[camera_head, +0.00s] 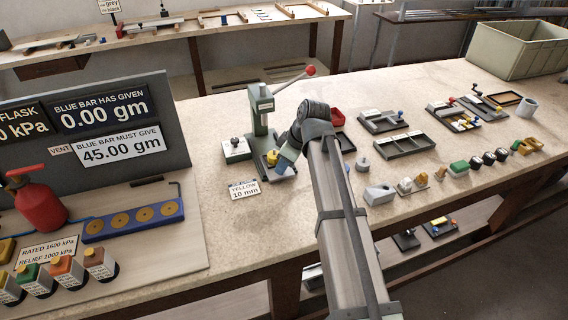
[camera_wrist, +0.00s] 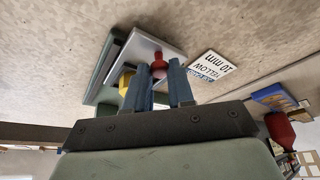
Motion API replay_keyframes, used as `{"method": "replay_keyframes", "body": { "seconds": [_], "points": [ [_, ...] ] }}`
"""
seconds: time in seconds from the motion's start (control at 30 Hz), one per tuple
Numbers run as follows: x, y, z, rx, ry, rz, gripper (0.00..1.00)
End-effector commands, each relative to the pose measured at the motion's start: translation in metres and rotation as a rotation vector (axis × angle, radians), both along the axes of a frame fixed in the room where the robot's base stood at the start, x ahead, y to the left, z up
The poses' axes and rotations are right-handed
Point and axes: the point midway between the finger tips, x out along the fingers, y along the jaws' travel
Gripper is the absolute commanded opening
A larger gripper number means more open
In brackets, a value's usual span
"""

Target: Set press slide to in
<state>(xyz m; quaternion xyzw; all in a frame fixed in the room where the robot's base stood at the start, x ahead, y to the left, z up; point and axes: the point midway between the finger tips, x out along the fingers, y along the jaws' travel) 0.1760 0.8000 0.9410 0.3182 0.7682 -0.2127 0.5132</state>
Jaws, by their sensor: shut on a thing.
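The green press (camera_head: 262,115) stands upright on the bench, with a red-knobbed lever reaching up to the right. At its foot is a yellow block (camera_head: 271,158), which also shows in the wrist view (camera_wrist: 125,81). My gripper (camera_head: 287,165) is low at the front right of the press. In the wrist view its blue fingers (camera_wrist: 160,80) stand on either side of a small red knob (camera_wrist: 158,63) and are shut on it. The knob sits at a pale grey plate (camera_wrist: 147,48) on the press base, apparently the slide. My fingers and wrist hide part of this.
A "YELLOW 10 mm" card (camera_head: 244,189) lies in front of the press. A white block with a black knob (camera_head: 236,149) stands left of it. Trays and small parts lie to the right of my arm. A red flask (camera_head: 40,202) and display board are left.

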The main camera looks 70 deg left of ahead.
Motion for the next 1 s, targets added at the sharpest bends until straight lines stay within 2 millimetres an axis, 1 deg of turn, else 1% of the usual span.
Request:
{"method": "replay_keyframes", "body": {
  "seconds": [0.17,0.27,0.37,0.5,0.6,0.67,0.73,1.0],
  "points": [
    [0.000,0.003,0.000,0.000,0.000,0.000,0.00],
    [0.001,0.014,0.001,0.000,0.000,0.000,0.00],
    [0.001,0.034,0.001,0.000,0.000,0.000,0.00],
    [0.002,0.070,0.001,0.000,0.000,0.001,0.00],
    [0.001,0.094,0.001,0.001,-0.001,0.001,0.00],
    [0.001,0.102,0.001,0.001,-0.001,0.001,0.00],
    [0.000,0.106,0.000,0.001,-0.001,0.001,0.00],
    [0.000,0.107,0.001,0.006,-0.001,-0.001,0.00]
  ]
}}
